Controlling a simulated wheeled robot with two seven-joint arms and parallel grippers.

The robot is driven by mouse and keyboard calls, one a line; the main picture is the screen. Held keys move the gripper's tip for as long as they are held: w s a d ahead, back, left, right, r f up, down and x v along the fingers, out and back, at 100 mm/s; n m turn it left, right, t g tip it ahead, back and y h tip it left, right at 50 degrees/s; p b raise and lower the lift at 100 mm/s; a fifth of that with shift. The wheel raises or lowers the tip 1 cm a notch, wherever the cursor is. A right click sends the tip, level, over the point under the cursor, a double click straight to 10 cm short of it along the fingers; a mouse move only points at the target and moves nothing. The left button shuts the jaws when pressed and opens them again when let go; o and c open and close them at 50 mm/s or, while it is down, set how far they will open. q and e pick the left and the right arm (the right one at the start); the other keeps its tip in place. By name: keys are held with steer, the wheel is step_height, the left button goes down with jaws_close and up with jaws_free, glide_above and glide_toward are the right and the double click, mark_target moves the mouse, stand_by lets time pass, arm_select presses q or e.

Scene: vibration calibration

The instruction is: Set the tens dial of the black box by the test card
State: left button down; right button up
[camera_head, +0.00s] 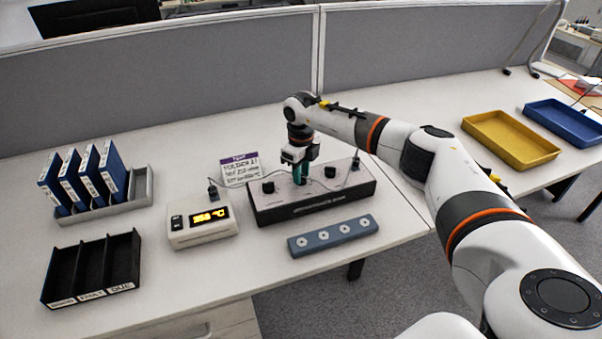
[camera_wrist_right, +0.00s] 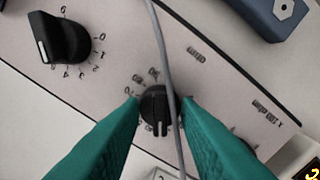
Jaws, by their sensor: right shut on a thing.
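The black box (camera_head: 310,205) with a light grey top stands mid-table, with black knobs on its top. My right gripper (camera_head: 300,180) points down at the middle dial. In the right wrist view its teal fingers (camera_wrist_right: 160,102) are shut on that black dial (camera_wrist_right: 155,106), one on each side. Another knob (camera_wrist_right: 58,38) with a white pointer line shows at upper left. The test card (camera_head: 240,168), white with a purple header, stands behind the box; its small writing is blurred.
A meter with a lit orange display (camera_head: 208,216) stands left of the box. A blue-grey block with several round holes (camera_head: 333,238) lies in front. Blue binders (camera_head: 85,180) and a black sorter (camera_head: 93,268) are left; yellow (camera_head: 512,140) and blue (camera_head: 566,122) trays are right.

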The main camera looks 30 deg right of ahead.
steer(key=n+b, duration=0.1)
steer(key=n, duration=0.6)
steer(key=shift+b, duration=0.3)
steer(key=n+b, duration=0.1)
steer(key=n, duration=0.5)
steer(key=shift+r, duration=0.1)
steer(key=shift+n, duration=0.5)
steer(key=o, duration=1)
step_height(320, 180, up, 12)
steer(key=shift+b, duration=0.3)
